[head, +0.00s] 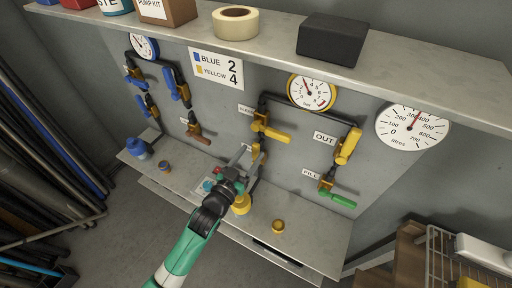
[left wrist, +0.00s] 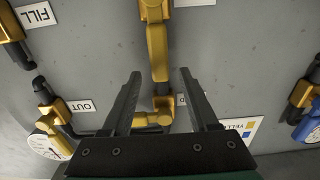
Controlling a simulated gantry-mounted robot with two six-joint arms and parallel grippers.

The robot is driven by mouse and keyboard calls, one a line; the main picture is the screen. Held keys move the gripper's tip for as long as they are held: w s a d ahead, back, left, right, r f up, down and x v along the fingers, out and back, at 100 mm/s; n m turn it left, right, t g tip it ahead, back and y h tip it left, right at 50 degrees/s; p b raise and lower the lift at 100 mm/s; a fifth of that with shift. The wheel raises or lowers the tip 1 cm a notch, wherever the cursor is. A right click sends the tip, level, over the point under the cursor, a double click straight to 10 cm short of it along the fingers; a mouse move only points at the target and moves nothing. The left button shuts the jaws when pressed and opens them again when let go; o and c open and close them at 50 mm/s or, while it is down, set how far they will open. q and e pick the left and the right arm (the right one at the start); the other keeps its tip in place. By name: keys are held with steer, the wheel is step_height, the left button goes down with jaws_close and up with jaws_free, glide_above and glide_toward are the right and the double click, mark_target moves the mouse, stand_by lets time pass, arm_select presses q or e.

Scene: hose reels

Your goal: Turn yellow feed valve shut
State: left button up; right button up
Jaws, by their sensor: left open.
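My right gripper is not in view.
The OUT valve (head: 348,146) and the green-handled FILL valve (head: 341,199) are to the right. Blue valves (head: 178,85) are to the left. A shelf (head: 270,40) overhangs the panel.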

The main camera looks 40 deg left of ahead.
mark_target(254, 149)
arm_select(q)
steer(key=x, duration=0.4)
jaws_close()
stand_by(1.4)
